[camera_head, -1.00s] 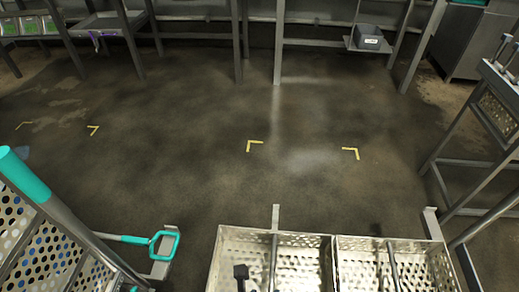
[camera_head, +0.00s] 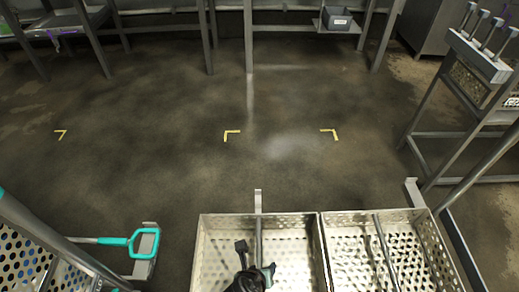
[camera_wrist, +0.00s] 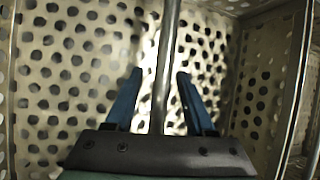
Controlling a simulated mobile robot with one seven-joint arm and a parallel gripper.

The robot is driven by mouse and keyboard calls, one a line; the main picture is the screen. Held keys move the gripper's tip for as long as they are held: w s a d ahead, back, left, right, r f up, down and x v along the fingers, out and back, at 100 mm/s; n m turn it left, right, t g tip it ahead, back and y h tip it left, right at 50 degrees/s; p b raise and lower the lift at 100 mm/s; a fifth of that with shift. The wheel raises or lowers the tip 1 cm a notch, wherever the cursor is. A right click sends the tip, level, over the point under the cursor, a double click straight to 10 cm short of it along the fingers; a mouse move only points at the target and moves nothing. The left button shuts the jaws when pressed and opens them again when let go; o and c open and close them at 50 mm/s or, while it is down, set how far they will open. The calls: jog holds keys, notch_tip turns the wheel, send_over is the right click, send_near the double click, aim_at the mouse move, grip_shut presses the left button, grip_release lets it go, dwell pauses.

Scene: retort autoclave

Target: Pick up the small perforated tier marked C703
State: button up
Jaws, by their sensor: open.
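Two open perforated metal tiers stand side by side at the bottom of the head view: a left tier (camera_head: 215,250) and a right tier (camera_head: 437,255). Each has a bar running across its middle. No C703 marking is readable, so I cannot tell which one bears it. My gripper (camera_head: 255,262) is over the left tier, by its bar (camera_head: 259,238). In the wrist view my gripper (camera_wrist: 159,76) is open, with one blue finger on each side of the bar (camera_wrist: 166,50). Perforated walls and floor show around it; the bar's lower part is hidden behind the gripper body.
A teal-handled tool (camera_head: 145,240) and a perforated basket (camera_head: 30,250) are at lower left. A metal stand (camera_head: 455,120) is at right. A grey bin (camera_head: 337,18) sits on a back shelf. The floor between, with yellow corner marks (camera_head: 232,133), is clear.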

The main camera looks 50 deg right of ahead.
jog(key=shift+f, duration=0.1)
grip_shut()
dwell(0.8)
dwell(0.5)
jog(key=shift+w+d, duration=0.1)
jog(key=shift+w, duration=0.05)
